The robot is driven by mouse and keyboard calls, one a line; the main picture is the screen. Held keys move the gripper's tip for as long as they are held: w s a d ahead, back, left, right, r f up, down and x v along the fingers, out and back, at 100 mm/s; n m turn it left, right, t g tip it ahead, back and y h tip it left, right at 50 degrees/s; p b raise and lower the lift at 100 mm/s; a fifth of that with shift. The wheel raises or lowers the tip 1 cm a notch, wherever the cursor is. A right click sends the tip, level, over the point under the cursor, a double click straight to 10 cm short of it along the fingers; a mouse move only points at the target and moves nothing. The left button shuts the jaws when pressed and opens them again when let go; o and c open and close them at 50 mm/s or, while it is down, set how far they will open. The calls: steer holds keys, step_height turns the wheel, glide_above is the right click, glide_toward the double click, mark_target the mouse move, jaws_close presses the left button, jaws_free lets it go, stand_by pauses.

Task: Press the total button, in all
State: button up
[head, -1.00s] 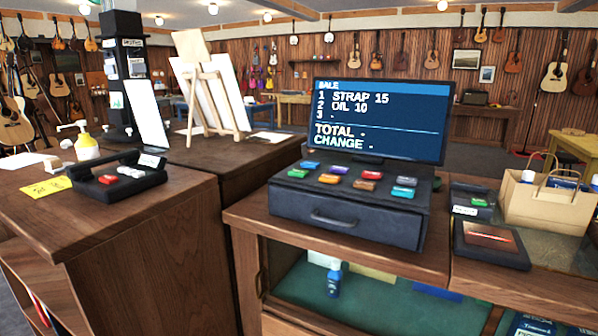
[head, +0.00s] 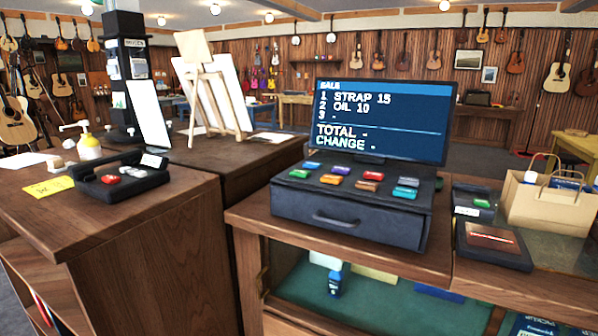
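A dark cash register (head: 345,215) with a drawer handle on its front stands on the wooden counter. Its sloped top carries two rows of coloured buttons. The front row has a green button (head: 300,173), an orange button (head: 331,179), a brown button (head: 367,185) and a teal button (head: 404,193). I cannot read any button labels. The screen (head: 385,120) behind reads STRAP 15, OIL 10, with dashes beside TOTAL and CHANGE. My gripper is not in view.
Right of the register are a dark tray (head: 492,258), a small device (head: 470,204) and a paper bag (head: 545,210). An easel (head: 215,95) stands behind.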

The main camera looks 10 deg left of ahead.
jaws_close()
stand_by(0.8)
